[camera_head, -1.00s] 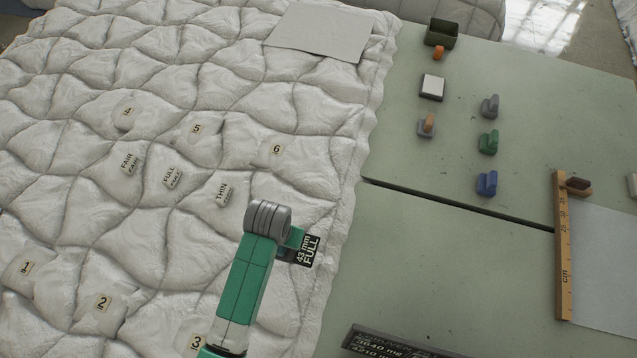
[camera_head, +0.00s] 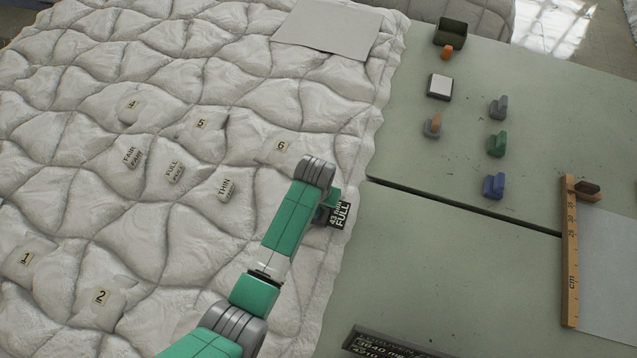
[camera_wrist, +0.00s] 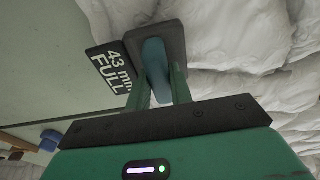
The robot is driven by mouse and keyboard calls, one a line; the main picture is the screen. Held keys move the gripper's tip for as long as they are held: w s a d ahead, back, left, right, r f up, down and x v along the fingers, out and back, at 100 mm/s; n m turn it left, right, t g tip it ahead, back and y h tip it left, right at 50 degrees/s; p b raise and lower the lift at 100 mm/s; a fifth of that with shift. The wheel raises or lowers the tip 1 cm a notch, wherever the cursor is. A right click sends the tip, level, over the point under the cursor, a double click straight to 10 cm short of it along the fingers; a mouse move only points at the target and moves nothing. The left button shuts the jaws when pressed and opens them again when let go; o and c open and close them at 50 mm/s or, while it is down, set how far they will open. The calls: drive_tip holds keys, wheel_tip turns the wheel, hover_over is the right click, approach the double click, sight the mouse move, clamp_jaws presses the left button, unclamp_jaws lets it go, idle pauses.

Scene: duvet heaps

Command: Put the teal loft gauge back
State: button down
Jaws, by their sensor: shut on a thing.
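My gripper (camera_wrist: 159,82) is shut on the handle. In the head view my gripper (camera_head: 329,203) and the tag (camera_head: 340,214) are over the right edge of the white quilted duvet (camera_head: 250,250). The base is mostly hidden there by my arm. I cannot tell whether it touches the duvet.
On the green table (camera_head: 430,240) stand grey (camera_head: 498,107), green (camera_head: 496,144) and blue (camera_head: 494,186) handled pieces, a dark box (camera_head: 450,32), a white-topped block (camera_head: 439,86) and a wooden ruler (camera_head: 570,255). Numbered and worded patches dot the duvet. The table's near middle is clear.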

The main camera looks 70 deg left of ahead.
drive_tip(key=shift+w+a+r, duration=0.1)
drive_tip(key=shift+w, duration=0.05)
drive_tip(key=c, duration=1.7)
unclamp_jaws()
drive_tip(key=shift+f, duration=0.2)
drive_tip(key=o, duration=0.4)
drive_tip(key=shift+o, duration=0.2)
wheel_tip(320, 180, up, 12)
drive_tip(key=d+p, duration=0.1)
drive_tip(key=p, duration=0.1)
drive_tip(key=shift+s, duration=0.45)
drive_tip(key=shift+d+r, duration=0.1)
drive_tip(key=shift+r, duration=0.05)
